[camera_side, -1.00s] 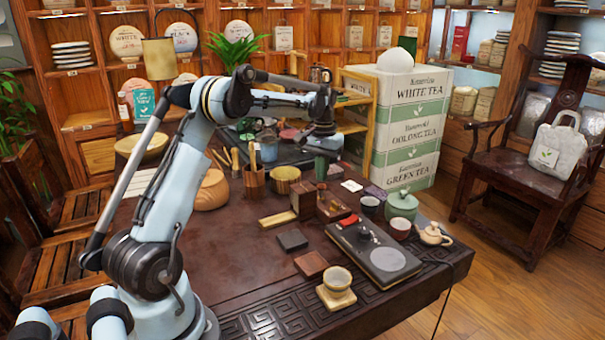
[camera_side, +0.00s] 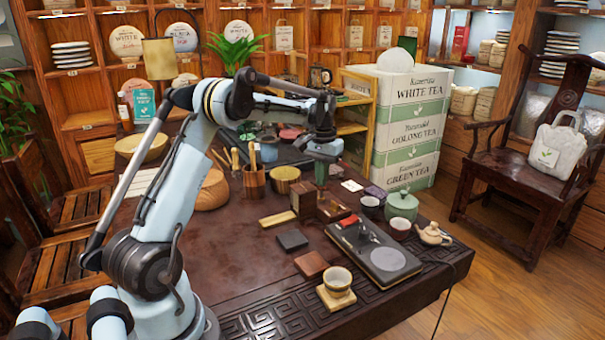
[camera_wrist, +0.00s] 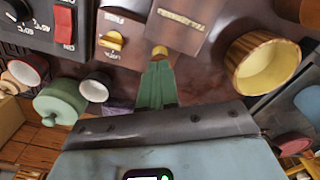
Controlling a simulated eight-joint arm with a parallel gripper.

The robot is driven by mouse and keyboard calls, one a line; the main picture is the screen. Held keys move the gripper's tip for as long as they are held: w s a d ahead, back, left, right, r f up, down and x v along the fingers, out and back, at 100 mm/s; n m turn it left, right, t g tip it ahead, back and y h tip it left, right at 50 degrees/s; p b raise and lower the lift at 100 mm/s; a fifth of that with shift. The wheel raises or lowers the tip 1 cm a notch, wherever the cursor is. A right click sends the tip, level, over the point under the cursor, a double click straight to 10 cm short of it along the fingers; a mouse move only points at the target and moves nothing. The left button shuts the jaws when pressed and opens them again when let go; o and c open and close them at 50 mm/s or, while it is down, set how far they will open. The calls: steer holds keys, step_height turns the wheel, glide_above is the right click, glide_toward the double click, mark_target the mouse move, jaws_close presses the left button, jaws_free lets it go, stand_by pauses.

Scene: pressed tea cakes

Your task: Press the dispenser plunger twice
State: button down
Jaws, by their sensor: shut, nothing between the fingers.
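My gripper (camera_side: 321,173) is shut and empty, its green fingers pointing down beside the small wooden boxes on the table. In the wrist view the shut fingers (camera_wrist: 158,82) reach toward a dark wooden box with a brass-coloured label (camera_wrist: 182,22). A small tan knob (camera_wrist: 160,51) shows right at the fingertips; I cannot tell whether they touch it. Another wooden box (camera_wrist: 122,20) to its left has a yellowish knob (camera_wrist: 110,40) on it. Neither knob can be made out in the side view, so I cannot tell which is the dispenser plunger.
A green lidded jar (camera_side: 401,205) and small cups (camera_side: 371,205) stand right of my gripper. The front left of the table is clear.

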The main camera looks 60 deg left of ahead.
steer(key=shift+f, duration=1.05)
steer(key=shift+r, duration=2.8)
step_height(320, 180, up, 4)
steer(key=shift+f, duration=3)
